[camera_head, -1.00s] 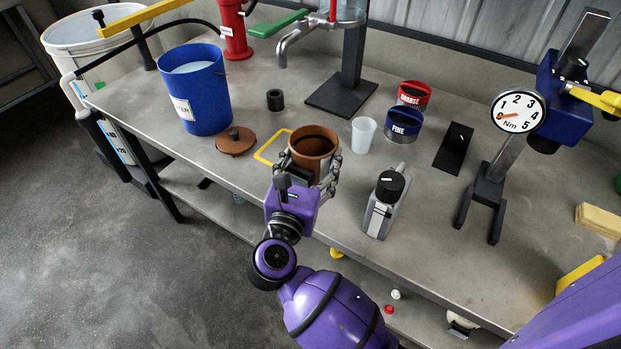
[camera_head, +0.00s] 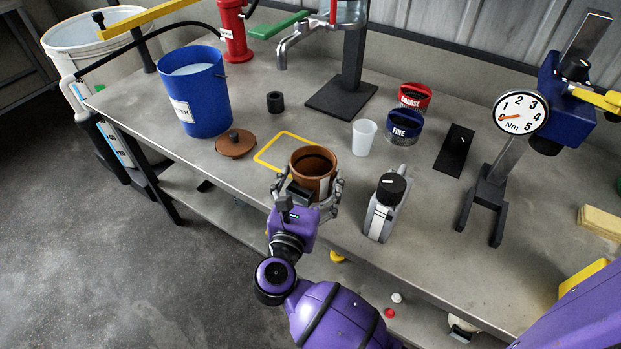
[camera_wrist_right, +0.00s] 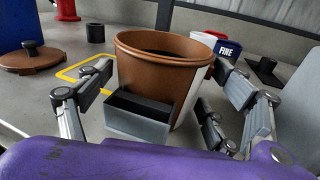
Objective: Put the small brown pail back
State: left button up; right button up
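The small brown pail (camera_head: 316,164) is upright at the front of the bench, in front of and to the right of a yellow square outline (camera_head: 262,158) on the bench top. It also shows large in the wrist view (camera_wrist_right: 160,65). My right gripper (camera_head: 307,187) has its fingers spread around the pail, with a narrow gap showing on the left side. The right fingers are very close to the wall; whether they touch is unclear. The pail's base is hidden behind the gripper. My left gripper is not in view.
A brown knobbed lid (camera_head: 236,144) and blue bucket (camera_head: 200,100) lie left. The bench's front edge is close.

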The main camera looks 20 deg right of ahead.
dwell(0.3)
jog(key=shift+r, duration=0.3)
jog(key=b+v, duration=0.2)
jog(key=v, duration=1)
